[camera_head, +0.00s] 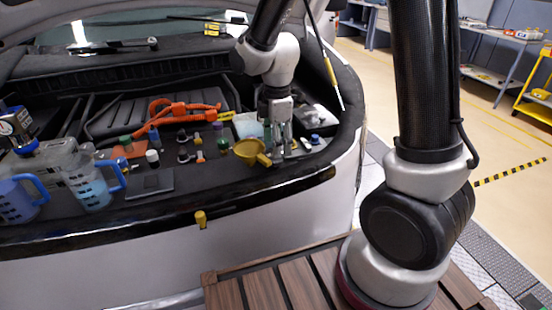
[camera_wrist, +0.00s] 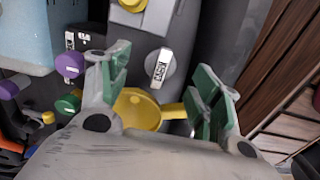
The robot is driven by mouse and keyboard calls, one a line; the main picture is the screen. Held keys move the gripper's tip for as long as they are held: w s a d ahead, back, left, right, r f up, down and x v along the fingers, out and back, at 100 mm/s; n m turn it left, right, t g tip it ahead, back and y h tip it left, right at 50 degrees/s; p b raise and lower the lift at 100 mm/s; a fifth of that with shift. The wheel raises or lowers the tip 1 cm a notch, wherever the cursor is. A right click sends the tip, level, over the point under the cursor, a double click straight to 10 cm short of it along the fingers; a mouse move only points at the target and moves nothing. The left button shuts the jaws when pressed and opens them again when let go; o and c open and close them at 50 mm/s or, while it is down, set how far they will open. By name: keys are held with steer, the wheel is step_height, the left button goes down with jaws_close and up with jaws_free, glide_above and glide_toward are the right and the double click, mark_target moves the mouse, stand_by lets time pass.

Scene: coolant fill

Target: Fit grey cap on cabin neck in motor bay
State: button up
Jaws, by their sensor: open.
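A round grey cap (camera_wrist: 160,70) with a pale, lettered grip bar shows in the wrist view, beyond and between my fingertips. My gripper (camera_wrist: 164,64) is open, with green pads on both fingers, and nothing is clasped between them. In the head view my gripper (camera_head: 279,153) points down at the right side of the motor bay, beside the yellow funnel (camera_head: 250,151). The grey cap is too small or hidden to make out there. I cannot tell which opening is the cabin neck; the lettering is too blurred to read.
In the wrist view the yellow funnel (camera_wrist: 139,108) lies close under my fingers. A purple cap (camera_wrist: 69,65) and a green cap (camera_wrist: 68,104) are to the left. Blue-handled jugs (camera_head: 93,190) stand at the bay's left. Orange cables (camera_head: 182,112) cross the middle.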

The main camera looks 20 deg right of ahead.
steer(key=f, duration=0.4)
steer(key=shift+s+a+f, duration=0.1)
steer(key=shift+a+f, duration=0.15)
steer(key=c, duration=1.1)
steer(key=shift+o, duration=0.2)
